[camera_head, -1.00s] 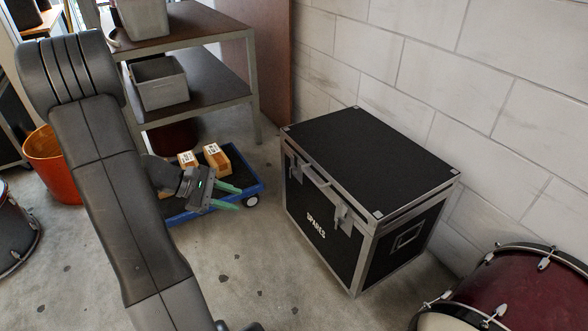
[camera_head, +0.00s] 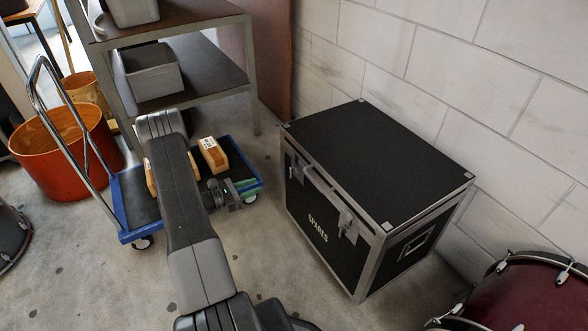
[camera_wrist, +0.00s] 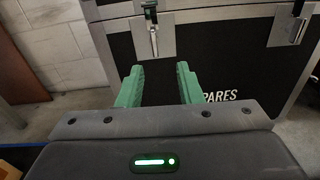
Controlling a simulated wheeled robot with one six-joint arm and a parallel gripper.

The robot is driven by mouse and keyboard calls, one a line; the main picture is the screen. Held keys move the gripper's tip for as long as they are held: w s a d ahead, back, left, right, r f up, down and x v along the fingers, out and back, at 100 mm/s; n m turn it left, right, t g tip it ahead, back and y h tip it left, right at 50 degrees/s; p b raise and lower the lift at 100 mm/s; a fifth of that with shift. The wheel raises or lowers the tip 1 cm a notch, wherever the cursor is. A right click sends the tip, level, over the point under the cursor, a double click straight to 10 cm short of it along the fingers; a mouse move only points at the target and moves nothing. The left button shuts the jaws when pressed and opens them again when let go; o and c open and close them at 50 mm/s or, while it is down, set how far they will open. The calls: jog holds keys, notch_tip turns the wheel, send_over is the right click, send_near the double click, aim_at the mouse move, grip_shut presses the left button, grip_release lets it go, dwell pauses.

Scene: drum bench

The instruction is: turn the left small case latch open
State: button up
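The black case (camera_head: 330,210) with silver edges and "SPARES" on its front stands on the floor against the wall, lid down. Its left latch (camera_head: 297,168) is a silver plate with a small lever; in the wrist view the latch (camera_wrist: 153,40) is upper centre, its lever hanging roughly straight down. The right latch (camera_head: 348,226) also shows in the wrist view at upper right (camera_wrist: 290,28). My gripper (camera_head: 246,187) is left of the case, pointing at its front. In the wrist view its green fingers (camera_wrist: 160,86) are apart and empty, below the left latch in the picture and not touching it.
A blue trolley (camera_head: 137,236) with a cardboard box (camera_head: 213,155) stands behind my arm. A shelf (camera_head: 205,82) with grey bins is behind it. An orange drum (camera_head: 62,165) is at left, a dark red drum (camera_head: 535,298) at lower right. Floor before the case is clear.

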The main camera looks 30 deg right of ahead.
aim_at(290, 172)
jog(key=shift+n+t, duration=0.3)
jog(key=d, duration=0.4)
jog(key=w+d+f+b, duration=0.1)
jog(key=d, duration=0.4)
jog(key=d+b, duration=0.1)
jog(key=d, duration=0.4)
jog(key=shift+w+d+f, duration=0.15)
jog(key=shift+w+f, duration=0.1)
jog(key=shift+w, duration=0.15)
grip_shut()
